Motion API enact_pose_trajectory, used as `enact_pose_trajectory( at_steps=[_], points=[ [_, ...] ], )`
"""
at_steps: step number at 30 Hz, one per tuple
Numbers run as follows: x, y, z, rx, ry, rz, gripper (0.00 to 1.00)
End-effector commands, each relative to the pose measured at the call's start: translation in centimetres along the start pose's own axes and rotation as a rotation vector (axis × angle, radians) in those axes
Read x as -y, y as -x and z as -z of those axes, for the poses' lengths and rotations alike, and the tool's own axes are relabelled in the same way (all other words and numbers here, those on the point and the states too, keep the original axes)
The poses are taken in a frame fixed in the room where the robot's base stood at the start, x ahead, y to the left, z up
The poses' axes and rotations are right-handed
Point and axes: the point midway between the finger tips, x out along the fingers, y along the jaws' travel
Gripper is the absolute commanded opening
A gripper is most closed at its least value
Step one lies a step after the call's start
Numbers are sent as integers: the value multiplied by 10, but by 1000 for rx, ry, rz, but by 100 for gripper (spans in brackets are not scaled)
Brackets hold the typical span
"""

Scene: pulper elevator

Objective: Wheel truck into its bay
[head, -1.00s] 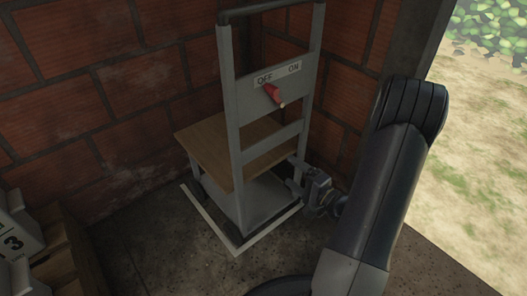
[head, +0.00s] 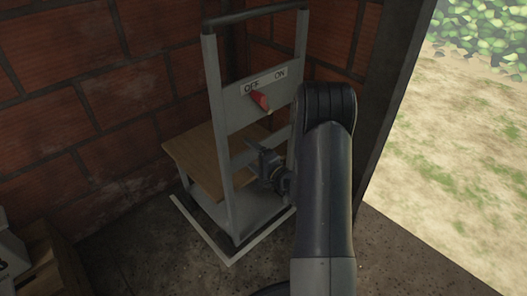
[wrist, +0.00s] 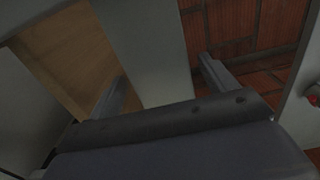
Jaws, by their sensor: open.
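The grey wheel truck (head: 215,130) stands upright in the corner, with a wooden deck (head: 195,160), an OFF/ON plate and a red lever (head: 260,100). White lines on the floor (head: 232,261) mark the bay around its base; the truck's base appears within them, though the far side is hidden. My gripper (head: 257,157) is in front of the truck's frame, below the plate. In the wrist view my gripper (wrist: 163,84) is open, with a grey frame member (wrist: 145,45) showing between the fingers. I cannot tell whether they touch it.
Brick walls (head: 60,100) close in behind and left of the truck. A wooden crate (head: 50,265) with a pale object is at the lower left. A dark post (head: 385,110) edges the opening to sandy ground at right. Some concrete floor is free in front.

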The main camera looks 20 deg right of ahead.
Motion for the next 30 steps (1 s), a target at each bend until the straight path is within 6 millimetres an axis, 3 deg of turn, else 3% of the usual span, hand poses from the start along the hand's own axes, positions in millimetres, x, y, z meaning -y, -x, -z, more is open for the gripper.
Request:
enact_pose_trajectory(
  at_steps=[4, 12, 30],
  points=[
    [0, -10, 0, 0, 0, 1, 80],
    [1, -11, 0, -1, -1, 0, 80],
    [0, -11, 0, -1, -1, -2, 32]
  ],
)
